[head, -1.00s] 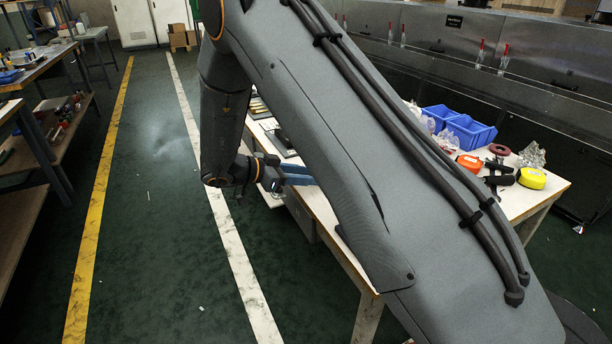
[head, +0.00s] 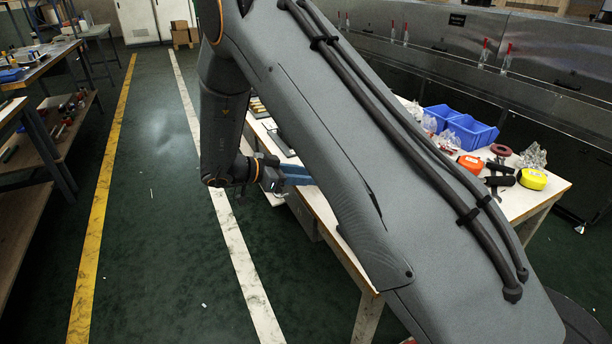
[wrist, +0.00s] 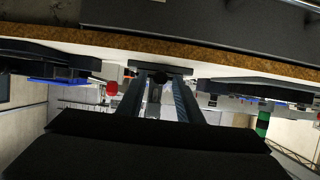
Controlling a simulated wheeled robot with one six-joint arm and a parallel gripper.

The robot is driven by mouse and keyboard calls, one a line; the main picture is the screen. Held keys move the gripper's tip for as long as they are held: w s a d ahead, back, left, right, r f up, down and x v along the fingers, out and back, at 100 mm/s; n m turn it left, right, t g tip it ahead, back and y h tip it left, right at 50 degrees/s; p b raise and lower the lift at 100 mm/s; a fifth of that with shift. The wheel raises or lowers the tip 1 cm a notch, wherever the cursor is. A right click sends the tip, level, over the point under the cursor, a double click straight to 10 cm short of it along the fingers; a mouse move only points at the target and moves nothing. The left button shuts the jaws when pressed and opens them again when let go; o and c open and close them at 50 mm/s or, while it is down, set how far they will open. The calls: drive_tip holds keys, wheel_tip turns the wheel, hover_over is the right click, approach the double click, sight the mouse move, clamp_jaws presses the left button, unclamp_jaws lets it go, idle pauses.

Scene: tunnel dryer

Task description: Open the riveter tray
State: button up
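In the head view my gripper (head: 297,175) is at the near-left edge of the workbench, with its blue finger pointing right toward it. In the wrist view the two fingers of my gripper (wrist: 161,80) stand apart, with a clear gap between them. A dark crossbar (wrist: 160,67) lies at the fingertips, with a small dark round part just below it. I cannot tell whether the fingers touch it or whether it belongs to the riveter tray. The tray cannot be clearly picked out. My arm hides much of the bench.
The workbench (head: 541,190) holds blue bins (head: 470,131), an orange tape measure (head: 469,163) and a yellow one (head: 532,179). A long grey machine (head: 560,65) stands behind. Another bench is at the left. The green floor (head: 160,220) between is clear.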

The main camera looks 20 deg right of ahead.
drive_tip(key=shift+a, duration=0.1)
drive_tip(key=v, duration=0.7)
drive_tip(key=shift+a+b, duration=0.3)
drive_tip(key=shift+b, duration=0.15)
drive_tip(key=shift+s+r, duration=0.1)
drive_tip(key=shift+r, duration=0.05)
